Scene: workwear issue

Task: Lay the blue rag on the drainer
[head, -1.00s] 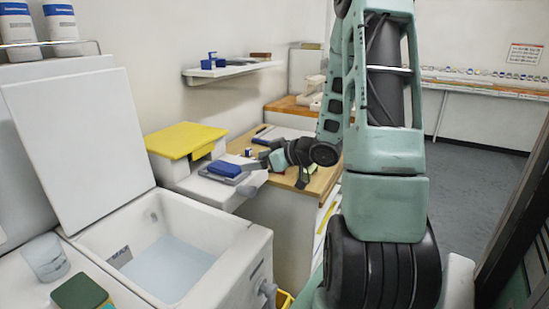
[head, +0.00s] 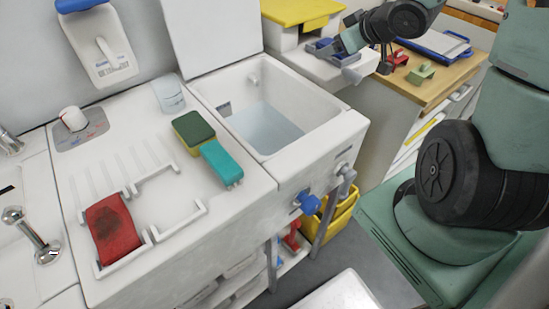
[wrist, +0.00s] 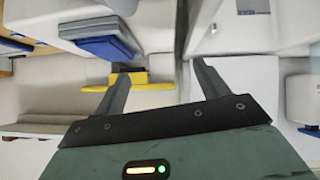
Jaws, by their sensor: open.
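The blue rag, which looks like a folded blue slab (head: 322,47), lies on a white ledge beside the sink, partly hidden by my gripper. It also shows in the wrist view (wrist: 105,48), left of the fingers. My gripper (head: 341,60) is beside it, open; in the wrist view (wrist: 160,68) the fingers are spread with nothing between them. The drainer (head: 130,180) is the white ribbed surface left of the sink, with low white rails. A red rag (head: 113,229) with a dark stain lies at its front left.
The sink basin (head: 300,84) holds water, its white lid raised behind. The middle of the drainer is clear. A yellow-lidded box (head: 300,12) stands behind the ledge.

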